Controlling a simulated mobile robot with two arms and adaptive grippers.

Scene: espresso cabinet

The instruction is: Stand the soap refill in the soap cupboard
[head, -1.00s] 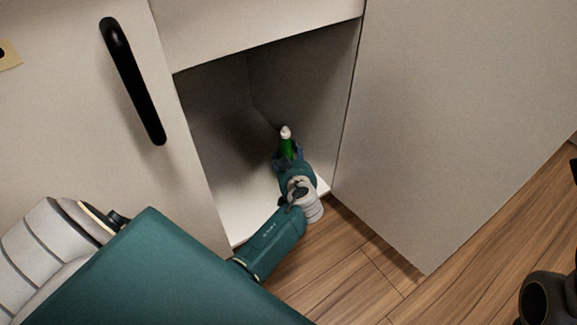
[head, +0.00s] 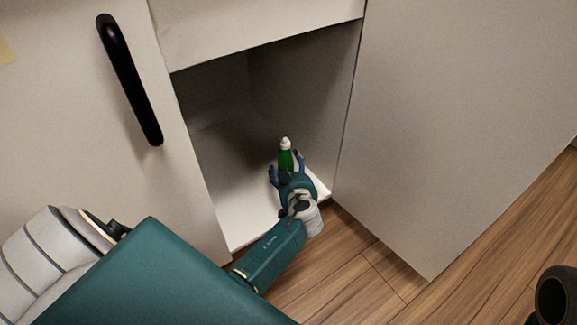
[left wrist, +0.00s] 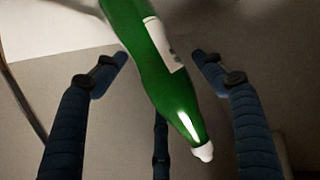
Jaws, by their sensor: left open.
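The soap refill, a green bottle with a white cap (head: 286,160), stands inside the open cupboard (head: 232,205) on its white floor, toward the right side. My left gripper (head: 286,170) is open at the cupboard's front, with one blue finger on each side of the bottle. In the left wrist view the bottle (left wrist: 160,70) lies between the two spread fingers, with a gap on both sides, and its label faces partly to the camera. The bottle's lower part is hidden behind my gripper in the head view. My right gripper does not show clearly.
An open cupboard door (head: 440,130) stands to the right of the opening. A closed panel with a black handle (head: 130,80) is on the left. The cupboard floor left of the bottle is clear. Wooden floor (head: 360,275) lies in front.

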